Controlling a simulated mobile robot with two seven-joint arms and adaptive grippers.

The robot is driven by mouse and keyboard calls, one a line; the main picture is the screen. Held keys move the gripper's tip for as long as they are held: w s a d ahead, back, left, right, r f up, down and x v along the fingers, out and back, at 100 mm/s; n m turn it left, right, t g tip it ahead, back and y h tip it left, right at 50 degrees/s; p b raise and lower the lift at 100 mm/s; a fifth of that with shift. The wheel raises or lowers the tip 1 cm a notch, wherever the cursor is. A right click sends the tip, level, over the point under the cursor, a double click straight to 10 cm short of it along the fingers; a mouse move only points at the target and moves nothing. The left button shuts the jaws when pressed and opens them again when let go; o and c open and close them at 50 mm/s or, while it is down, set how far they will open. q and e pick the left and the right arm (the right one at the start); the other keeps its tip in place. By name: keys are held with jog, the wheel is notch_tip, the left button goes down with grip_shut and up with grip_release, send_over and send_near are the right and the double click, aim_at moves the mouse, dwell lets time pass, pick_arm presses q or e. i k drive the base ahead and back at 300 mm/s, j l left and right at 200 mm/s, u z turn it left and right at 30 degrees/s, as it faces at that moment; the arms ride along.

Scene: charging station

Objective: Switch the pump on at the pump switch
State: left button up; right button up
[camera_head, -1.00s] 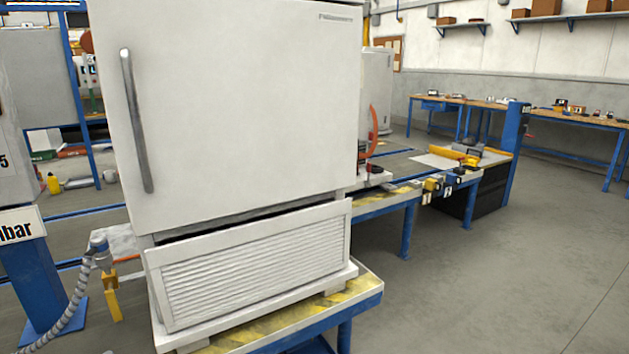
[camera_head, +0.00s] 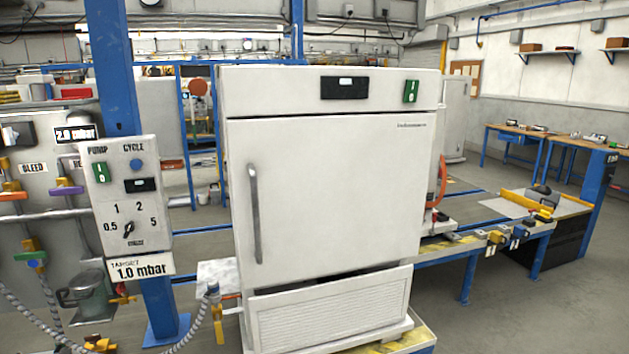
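The pump switch (camera_head: 99,173) is a small green rocker marked I and O, under the word PUMP on a grey control box at the left of the head view. The box (camera_head: 128,195) is fixed to a blue post. Beside the switch are a blue CYCLE button (camera_head: 137,165), a small dark display (camera_head: 140,185) and a rotary knob (camera_head: 128,229) with a scale from 0.5 to 5. I cannot tell which way the rocker is pressed. Neither of my grippers shows in the head view.
A large white cabinet (camera_head: 330,190) with a second green rocker (camera_head: 410,91) stands in the middle. A "TARGET 1.0 mbar" sign (camera_head: 140,267) hangs below the control box. Valves and hoses (camera_head: 35,250) are at far left. Open floor (camera_head: 520,310) lies at right.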

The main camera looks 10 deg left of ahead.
aim_at(101, 171)
jog(key=u, duration=1.6)
